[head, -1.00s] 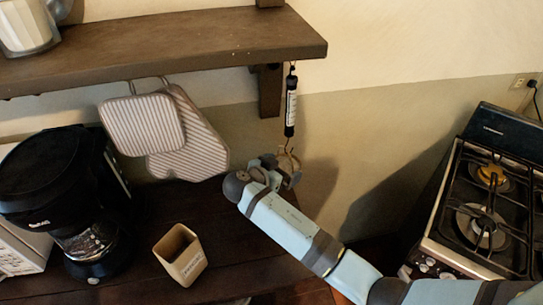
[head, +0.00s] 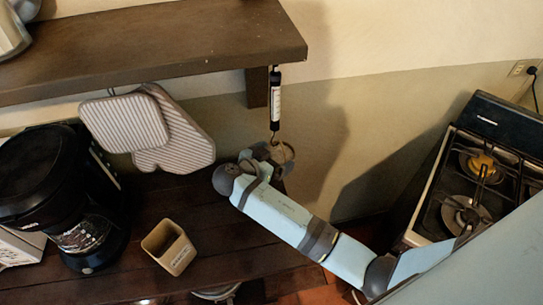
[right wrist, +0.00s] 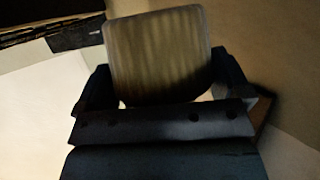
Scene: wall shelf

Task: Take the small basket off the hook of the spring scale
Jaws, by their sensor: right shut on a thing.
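The spring scale (head: 275,97), a slim dark tube with a pale label, hangs upright below the shelf's right end. The small basket (head: 286,151), a tan rounded form, is just below the scale's lower end. My right gripper (head: 268,156) is at the basket, partly covering it, and is shut on it. In the right wrist view a ribbed tan surface, which I take for the basket (right wrist: 155,55), fills the space between the two dark fingers. Whether the basket's handle still touches the hook is too small to tell. My left gripper is not in view.
The wooden shelf (head: 150,45) overhangs the dark counter (head: 215,215). Striped pot holders (head: 122,122) hang left of the gripper. A coffee maker (head: 50,190) and a tan square cup (head: 169,247) stand on the counter. A stove (head: 475,165) is at right.

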